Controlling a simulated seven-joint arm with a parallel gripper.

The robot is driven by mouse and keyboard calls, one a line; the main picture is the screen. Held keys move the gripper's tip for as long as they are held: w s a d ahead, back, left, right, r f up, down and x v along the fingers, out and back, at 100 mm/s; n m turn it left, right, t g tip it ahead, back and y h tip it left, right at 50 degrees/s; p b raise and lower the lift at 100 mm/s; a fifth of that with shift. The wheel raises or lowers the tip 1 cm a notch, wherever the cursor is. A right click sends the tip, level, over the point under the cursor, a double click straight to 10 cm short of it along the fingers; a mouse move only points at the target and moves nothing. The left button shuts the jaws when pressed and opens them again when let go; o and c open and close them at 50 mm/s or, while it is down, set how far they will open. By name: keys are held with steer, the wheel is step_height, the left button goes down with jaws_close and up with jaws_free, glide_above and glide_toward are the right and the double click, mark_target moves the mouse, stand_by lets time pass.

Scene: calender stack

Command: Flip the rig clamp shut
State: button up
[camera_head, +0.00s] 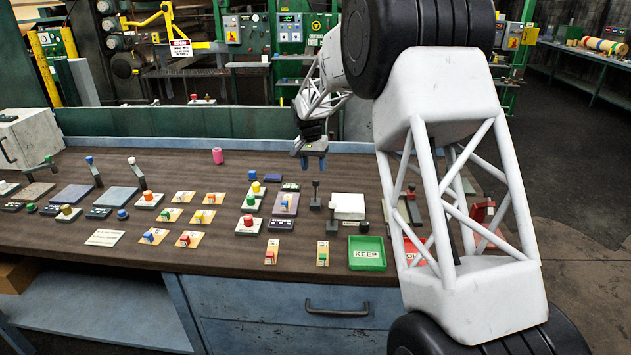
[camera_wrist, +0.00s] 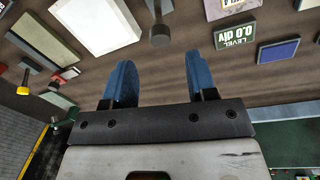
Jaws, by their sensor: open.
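My gripper (camera_head: 313,162) is open and empty above the back of the bench, its blue fingers pointing down. In the wrist view my gripper (camera_wrist: 159,78) shows both fingers apart with nothing between them. No label marks the rig clamp. A red bracket-like part (camera_head: 482,211) at the bench's right end, partly hidden behind my white arm, may be it; I cannot tell whether it is open or shut. My gripper is well to the left of it.
A dark-knobbed lever (camera_head: 315,194) stands near my gripper, beside a white box (camera_head: 348,206). A green KEEP tray (camera_head: 366,253) is at the front edge. Several buttons, switches and levers cover the left bench. My arm hides part of the right side.

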mark_target(316, 190)
steer(key=shift+s+d+f, duration=0.1)
steer(key=shift+d+f, duration=0.05)
steer(key=shift+f, duration=1.35)
steer(key=shift+d+f, duration=0.15)
steer(key=shift+f, duration=1.35)
jaws_close()
